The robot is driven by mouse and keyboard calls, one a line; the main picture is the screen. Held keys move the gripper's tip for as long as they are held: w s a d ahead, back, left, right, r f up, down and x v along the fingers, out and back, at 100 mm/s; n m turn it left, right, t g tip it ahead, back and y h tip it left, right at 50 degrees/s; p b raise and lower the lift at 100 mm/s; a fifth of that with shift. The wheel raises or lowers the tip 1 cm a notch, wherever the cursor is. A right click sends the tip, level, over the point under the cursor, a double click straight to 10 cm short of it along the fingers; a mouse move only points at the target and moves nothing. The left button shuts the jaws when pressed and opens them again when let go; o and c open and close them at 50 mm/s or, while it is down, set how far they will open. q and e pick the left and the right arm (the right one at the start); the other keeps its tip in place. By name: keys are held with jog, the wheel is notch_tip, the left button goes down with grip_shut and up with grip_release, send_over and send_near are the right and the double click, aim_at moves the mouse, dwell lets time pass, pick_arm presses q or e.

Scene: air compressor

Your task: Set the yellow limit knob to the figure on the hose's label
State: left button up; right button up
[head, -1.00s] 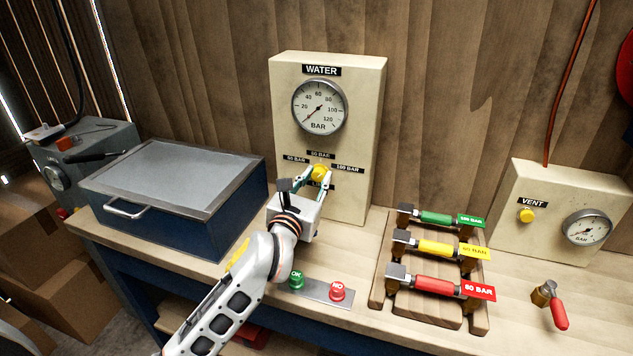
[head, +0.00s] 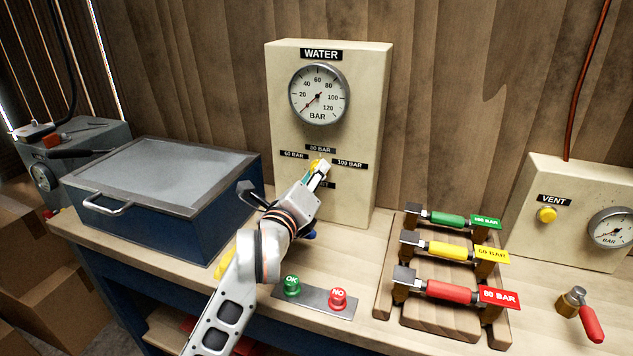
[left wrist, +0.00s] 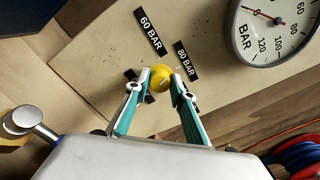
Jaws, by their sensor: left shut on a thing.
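The yellow limit knob (head: 314,165) is on the cream WATER panel (head: 360,120), under a round gauge (head: 319,94). Labels around it read 60 BAR (head: 294,155), 80 BAR (head: 321,149) and 100 BAR (head: 350,164); a lower one is partly covered. My left gripper (left wrist: 160,85) is shut on the knob, one teal-lined finger on each side in the left wrist view. The knob's pointing direction is unclear. Three short hoses lie on a wooden rack (head: 448,320): green (head: 447,219), yellow (head: 446,248) and red (head: 450,290). Their tags seem to read 100, 60 and 80 BAR. My right gripper is not in view.
Green OK (head: 292,286) and red NO (head: 338,299) buttons sit on a plate below my left arm. A blue lidded box (head: 140,215) stands to the left. The VENT panel (head: 545,185) and a red-handled valve (head: 590,322) are at the right.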

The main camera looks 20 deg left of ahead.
pick_arm(q)
jog(key=shift+f+n+b, duration=0.15)
jog(key=shift+n+b, duration=1.55)
jog(key=shift+n, duration=0.6)
jog(key=shift+f+n+b, duration=0.15)
jog(key=shift+n+b, duration=1.5)
jog(key=shift+n, duration=0.65)
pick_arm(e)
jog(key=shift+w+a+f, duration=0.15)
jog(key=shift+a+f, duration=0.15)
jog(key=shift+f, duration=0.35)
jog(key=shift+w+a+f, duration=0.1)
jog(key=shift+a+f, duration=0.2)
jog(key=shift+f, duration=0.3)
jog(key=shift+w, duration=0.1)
pick_arm(q)
jog(key=shift+r, duration=0.15)
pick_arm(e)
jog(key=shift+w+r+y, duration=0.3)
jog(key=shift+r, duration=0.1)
pick_arm(q)
jog(key=o, duration=1.1)
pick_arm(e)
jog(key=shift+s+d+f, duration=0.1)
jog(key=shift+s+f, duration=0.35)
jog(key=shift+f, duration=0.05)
